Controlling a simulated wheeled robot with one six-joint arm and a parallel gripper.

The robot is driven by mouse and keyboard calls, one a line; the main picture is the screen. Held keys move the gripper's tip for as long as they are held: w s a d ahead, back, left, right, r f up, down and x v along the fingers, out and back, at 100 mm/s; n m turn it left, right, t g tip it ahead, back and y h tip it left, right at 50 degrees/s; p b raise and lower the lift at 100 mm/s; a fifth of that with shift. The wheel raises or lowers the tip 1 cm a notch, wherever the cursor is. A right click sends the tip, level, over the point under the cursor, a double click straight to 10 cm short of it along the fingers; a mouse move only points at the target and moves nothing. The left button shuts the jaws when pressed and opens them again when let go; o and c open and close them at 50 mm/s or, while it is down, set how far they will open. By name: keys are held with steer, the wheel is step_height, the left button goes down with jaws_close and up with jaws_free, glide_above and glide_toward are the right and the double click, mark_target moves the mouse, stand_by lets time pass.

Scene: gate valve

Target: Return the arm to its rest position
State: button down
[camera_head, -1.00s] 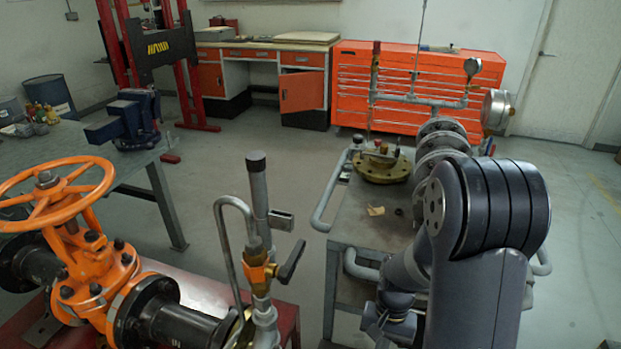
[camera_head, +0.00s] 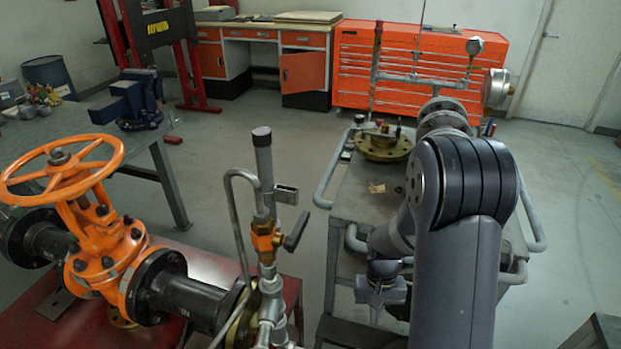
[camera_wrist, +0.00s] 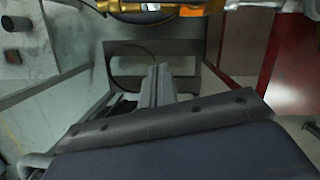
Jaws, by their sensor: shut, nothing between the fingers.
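My arm is folded at the right of the head view, its large dark elbow covering part of a grey cart. In the wrist view my gripper (camera_wrist: 158,76) shows as two slim grey fingers lying together, shut and empty. In the head view the fingers cannot be clearly made out; my wrist hangs low, left of the forearm. The gate valve (camera_head: 104,243), with an orange body and orange handwheel (camera_head: 62,168), stands at the left, well apart from my arm.
A pipe with a brass fitting and dark lever (camera_head: 266,240) rises between the valve and my arm. The grey cart (camera_head: 352,205) carries a brass flange (camera_head: 384,146) and pipework. A red table (camera_head: 200,262) is under the valve. Open floor (camera_head: 255,130) lies behind.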

steer(key=s+v, duration=0.1)
steer(key=v, duration=0.6)
steer(key=shift+d+r+b, duration=0.35)
steer(key=shift+d, duration=0.05)
steer(key=shift+s, duration=0.1)
steer(key=shift+f, duration=0.1)
